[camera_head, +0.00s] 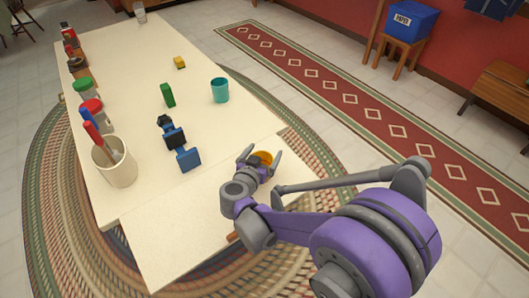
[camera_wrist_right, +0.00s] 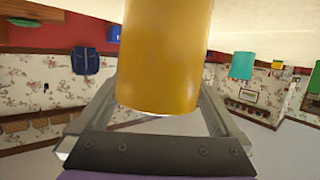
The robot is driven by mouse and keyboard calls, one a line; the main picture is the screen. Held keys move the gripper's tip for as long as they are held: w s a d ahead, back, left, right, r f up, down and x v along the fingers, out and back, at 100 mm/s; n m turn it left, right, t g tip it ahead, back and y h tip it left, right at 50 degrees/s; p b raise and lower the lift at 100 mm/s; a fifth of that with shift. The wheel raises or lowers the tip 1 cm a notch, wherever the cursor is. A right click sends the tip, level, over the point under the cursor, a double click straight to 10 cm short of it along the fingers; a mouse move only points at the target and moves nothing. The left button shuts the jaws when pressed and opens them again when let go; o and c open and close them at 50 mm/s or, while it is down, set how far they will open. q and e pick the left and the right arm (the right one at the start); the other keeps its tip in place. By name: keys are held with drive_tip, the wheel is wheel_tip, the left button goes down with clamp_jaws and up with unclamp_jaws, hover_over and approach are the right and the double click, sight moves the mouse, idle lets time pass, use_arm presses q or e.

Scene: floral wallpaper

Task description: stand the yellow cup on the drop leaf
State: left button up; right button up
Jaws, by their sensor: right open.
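The yellow cup (camera_head: 263,157) is between the fingers of my right gripper (camera_head: 259,163), over the pale drop leaf (camera_head: 180,232) near its seam with the main table. In the right wrist view, which is upside down, the cup (camera_wrist_right: 165,55) fills the middle between the two fingers (camera_wrist_right: 160,110). It looks upright. Its base is cut off by the frame edge, so I cannot see its contact with the leaf. My right gripper is open around the cup. My left gripper is not in view.
Several jars line the left edge. The leaf's near-left part is bare.

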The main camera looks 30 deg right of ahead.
drive_tip(key=v, duration=1.1)
drive_tip(key=w+a+r+n+t+y, duration=0.35)
drive_tip(key=r+t, duration=0.25)
drive_tip(key=r, duration=0.2)
drive_tip(key=s+a+n+y, duration=0.1)
drive_tip(key=a+n+y, duration=0.5)
drive_tip(key=a+y, duration=0.3)
drive_tip(key=s+d+f+g, duration=0.4)
drive_tip(key=s+f, duration=0.3)
drive_tip(key=s, duration=0.2)
drive_tip(key=s+d+f+g+h, duration=0.1)
drive_tip(key=s+d+f+g, duration=0.3)
drive_tip(key=s, duration=0.6)
wheel_tip(320, 180, down, 3)
drive_tip(key=shift+d+f+n+g+p, duration=0.25)
drive_tip(key=shift+n+g+p, duration=0.15)
drive_tip(key=shift+g, duration=0.8)
